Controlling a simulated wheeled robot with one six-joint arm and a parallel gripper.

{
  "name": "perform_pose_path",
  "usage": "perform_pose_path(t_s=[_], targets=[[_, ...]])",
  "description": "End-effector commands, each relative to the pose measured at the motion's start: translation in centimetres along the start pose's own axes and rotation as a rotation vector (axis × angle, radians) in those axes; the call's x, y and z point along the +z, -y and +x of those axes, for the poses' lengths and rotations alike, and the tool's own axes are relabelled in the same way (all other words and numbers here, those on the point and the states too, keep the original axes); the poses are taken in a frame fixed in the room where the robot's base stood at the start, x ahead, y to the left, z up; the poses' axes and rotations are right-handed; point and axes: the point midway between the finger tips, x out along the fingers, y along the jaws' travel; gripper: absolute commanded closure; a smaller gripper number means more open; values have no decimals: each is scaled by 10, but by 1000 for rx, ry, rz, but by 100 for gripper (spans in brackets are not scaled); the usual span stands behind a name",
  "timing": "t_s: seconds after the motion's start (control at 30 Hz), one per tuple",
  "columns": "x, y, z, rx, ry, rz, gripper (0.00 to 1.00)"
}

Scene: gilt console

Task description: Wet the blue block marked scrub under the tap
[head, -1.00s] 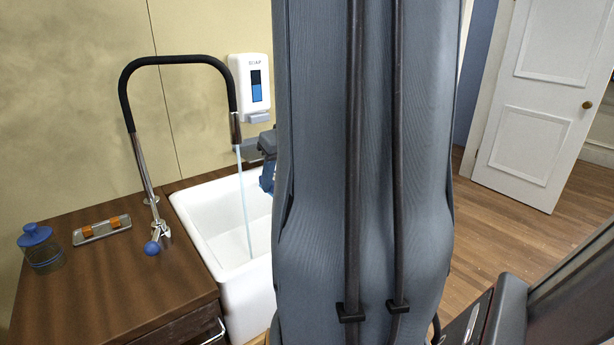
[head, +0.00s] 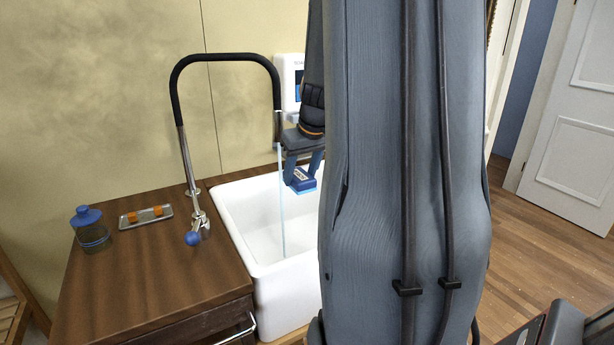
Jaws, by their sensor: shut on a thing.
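The blue block (head: 301,181) is held between the fingers of my gripper (head: 303,168), above the white sink (head: 262,235). The mark on it is too small to read. The black and chrome tap (head: 184,130) arches over the sink, and a thin stream of water (head: 282,215) runs from its spout into the basin. The block is just right of the stream; I cannot tell whether they touch. My arm hides the right part of the sink.
A wooden counter (head: 150,275) left of the sink holds a blue-lidded jar (head: 90,230) and a metal tray with orange pieces (head: 145,216). A white soap dispenser (head: 290,80) hangs on the wall, partly hidden. Open wooden floor lies at the right.

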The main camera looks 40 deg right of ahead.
Motion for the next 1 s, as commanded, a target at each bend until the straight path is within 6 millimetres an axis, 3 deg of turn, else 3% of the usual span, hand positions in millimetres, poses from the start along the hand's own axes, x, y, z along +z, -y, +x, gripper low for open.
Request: perform_pose_path(t_s=[0.6,1.0], targets=[[-43,13,29,0,0,-2,72],[-50,15,33,0,-1,0,72]])
